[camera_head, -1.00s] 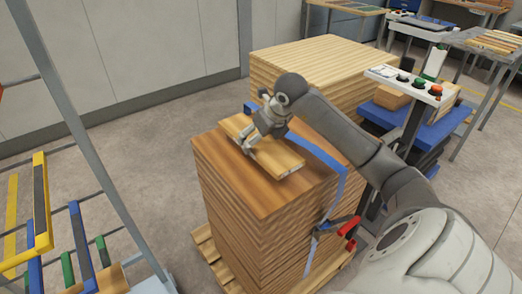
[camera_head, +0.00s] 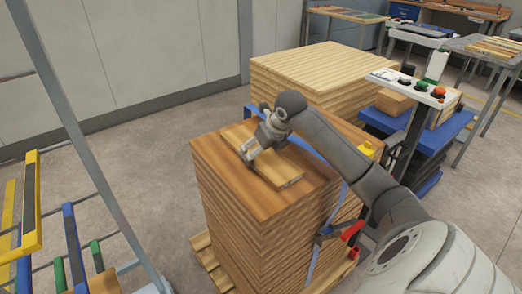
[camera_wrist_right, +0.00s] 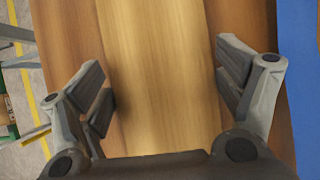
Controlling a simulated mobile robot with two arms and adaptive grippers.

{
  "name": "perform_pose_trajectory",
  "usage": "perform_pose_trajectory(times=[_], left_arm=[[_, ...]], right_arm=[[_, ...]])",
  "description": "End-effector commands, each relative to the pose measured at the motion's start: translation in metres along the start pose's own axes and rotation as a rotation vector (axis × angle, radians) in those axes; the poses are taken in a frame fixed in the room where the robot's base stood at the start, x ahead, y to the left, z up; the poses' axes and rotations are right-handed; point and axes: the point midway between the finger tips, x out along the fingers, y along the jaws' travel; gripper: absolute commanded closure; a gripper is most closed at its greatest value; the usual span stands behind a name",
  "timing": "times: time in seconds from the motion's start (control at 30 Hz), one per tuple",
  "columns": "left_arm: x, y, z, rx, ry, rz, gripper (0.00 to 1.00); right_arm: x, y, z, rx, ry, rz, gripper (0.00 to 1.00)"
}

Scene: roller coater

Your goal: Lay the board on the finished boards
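The board (camera_head: 279,172) is a light brown plank lying flat, or very nearly so, on top of the stack of finished boards (camera_head: 225,179), a tall pile of darker brown boards. My right gripper (camera_head: 252,154) is over the board's left half, pointing down, with its fingers on the board's two long sides. In the right wrist view the board (camera_wrist_right: 160,70) fills the space between the fingers (camera_wrist_right: 166,85), which appear to touch its edges. The board's underside is hidden, so a small gap cannot be ruled out. My left gripper is out of view.
A paler stack (camera_head: 310,68) stands behind. A control panel (camera_head: 408,87) is at right; a rack with coloured bars (camera_head: 75,240) is at left.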

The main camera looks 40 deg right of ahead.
Motion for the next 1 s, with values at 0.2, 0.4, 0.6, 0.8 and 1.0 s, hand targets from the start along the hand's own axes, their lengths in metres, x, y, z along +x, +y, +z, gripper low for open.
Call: perform_pose_trajectory(times=[0.2, 0.4, 0.6, 0.8, 1.0], left_arm=[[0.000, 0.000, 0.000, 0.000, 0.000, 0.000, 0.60], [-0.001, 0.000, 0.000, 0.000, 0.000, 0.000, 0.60], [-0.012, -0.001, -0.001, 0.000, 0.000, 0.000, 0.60], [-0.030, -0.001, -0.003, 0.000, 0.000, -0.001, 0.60], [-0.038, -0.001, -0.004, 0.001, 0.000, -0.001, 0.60]], right_arm=[[0.000, 0.000, 0.000, 0.000, -0.001, 0.000, 0.00], [-0.001, 0.000, 0.001, 0.000, -0.001, 0.000, 0.00], [-0.021, -0.001, 0.004, -0.002, -0.003, -0.003, 0.00], [-0.065, -0.001, 0.004, -0.003, -0.003, -0.005, 0.00], [-0.102, -0.001, 0.003, -0.002, -0.002, -0.002, 0.00]])
